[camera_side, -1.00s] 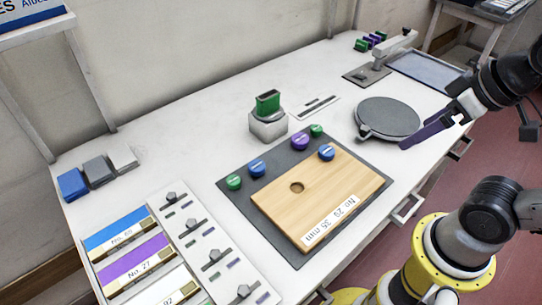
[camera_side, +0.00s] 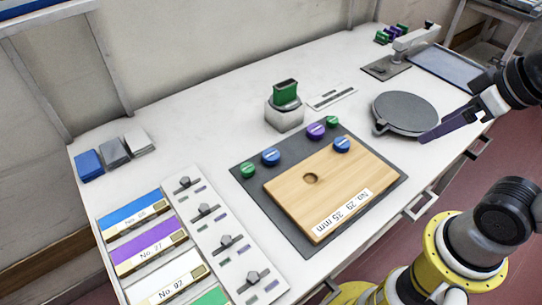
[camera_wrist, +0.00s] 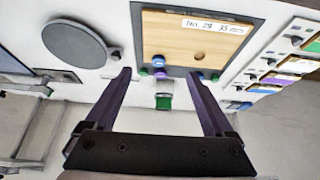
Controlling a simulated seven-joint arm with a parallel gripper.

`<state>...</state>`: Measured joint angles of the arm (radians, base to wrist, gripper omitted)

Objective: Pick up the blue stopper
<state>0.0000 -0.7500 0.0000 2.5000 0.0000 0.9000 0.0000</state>
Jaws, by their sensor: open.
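Two blue stoppers show in the side view. One blue stopper (camera_side: 270,156) stands on the dark mat (camera_side: 241,182) between a green stopper (camera_side: 248,170) and a purple stopper (camera_side: 316,131). The other blue stopper (camera_side: 342,144) is at the upper right corner of the wooden block (camera_side: 330,188); in the wrist view it (camera_wrist: 158,61) overlaps the block's edge. My gripper (camera_side: 424,140) is open and empty, beside the round grey plate and away from the stoppers. Its two purple fingers spread apart in the wrist view (camera_wrist: 158,73).
A green piece (camera_side: 285,93) sits on a grey block behind the mat. The round grey plate (camera_side: 405,110) lies to the right. A second green stopper (camera_side: 332,121) is at the mat's back. Labelled trays (camera_side: 150,248) and a row of knobs are at the left.

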